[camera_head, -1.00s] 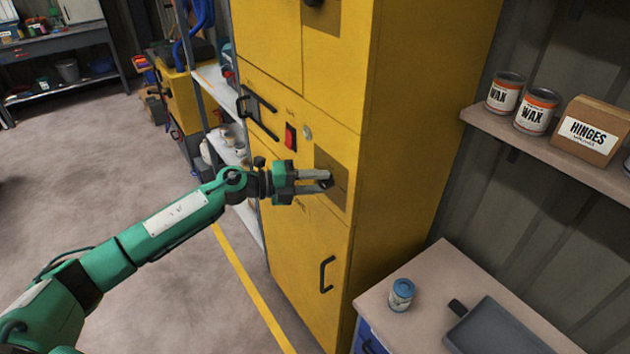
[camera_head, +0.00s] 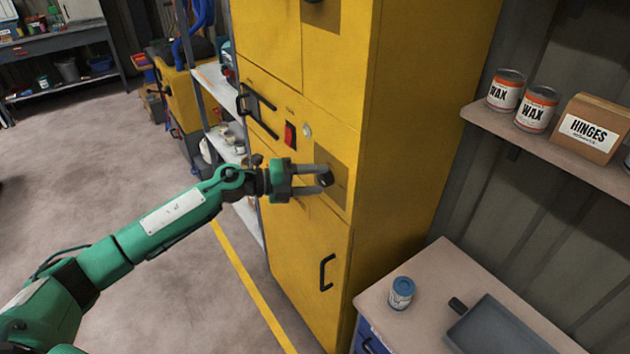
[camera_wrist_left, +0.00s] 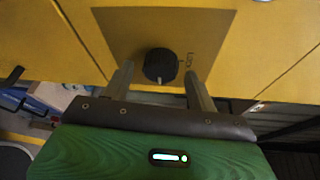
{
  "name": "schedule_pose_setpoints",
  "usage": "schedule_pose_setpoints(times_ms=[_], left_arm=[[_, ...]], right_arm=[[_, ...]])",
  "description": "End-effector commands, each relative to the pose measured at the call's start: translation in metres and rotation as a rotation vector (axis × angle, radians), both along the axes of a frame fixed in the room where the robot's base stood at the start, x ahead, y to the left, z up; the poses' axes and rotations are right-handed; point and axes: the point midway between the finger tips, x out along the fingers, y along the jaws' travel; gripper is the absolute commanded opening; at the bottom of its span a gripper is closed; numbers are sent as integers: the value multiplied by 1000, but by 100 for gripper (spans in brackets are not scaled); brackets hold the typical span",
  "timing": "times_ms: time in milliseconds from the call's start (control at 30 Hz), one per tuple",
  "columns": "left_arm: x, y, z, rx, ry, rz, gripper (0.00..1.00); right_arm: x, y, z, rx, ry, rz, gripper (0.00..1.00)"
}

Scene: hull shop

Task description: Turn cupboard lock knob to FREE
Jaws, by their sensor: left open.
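The yellow cupboard (camera_head: 405,130) stands in the middle of the head view. Its black round lock knob (camera_wrist_left: 160,65) sits on a brownish plate (camera_wrist_left: 205,30) in the left wrist view, with a small light mark on its near edge and faint lettering beside it. The knob (camera_head: 325,179) also shows in the head view, partly hidden by a finger. My left gripper (camera_head: 322,183) is open, its fingertips near the plate, one on each side of the knob. In the wrist view (camera_wrist_left: 158,82) a gap shows between knob and both fingers. My right gripper is out of view.
A black door handle (camera_head: 326,272) is below the knob, and a red switch (camera_head: 290,134) is above left. A bench with a blue-lidded can (camera_head: 401,292) and a grey tray (camera_head: 505,340) stands at right. A shelf holds wax cans (camera_head: 536,108) and a hinges box (camera_head: 590,128).

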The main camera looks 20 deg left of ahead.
Motion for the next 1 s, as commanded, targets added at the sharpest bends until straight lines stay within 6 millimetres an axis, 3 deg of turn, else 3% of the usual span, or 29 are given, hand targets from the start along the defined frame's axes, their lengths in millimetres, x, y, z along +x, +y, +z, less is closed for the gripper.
schedule_pose_setpoints(times_ms=[600,800,1000], left_arm=[[-55,95,9,4,2,1,59],[-64,111,13,3,1,1,59],[-66,114,16,1,1,-1,59]], right_arm=[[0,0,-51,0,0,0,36],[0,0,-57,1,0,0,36],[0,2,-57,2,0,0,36]])
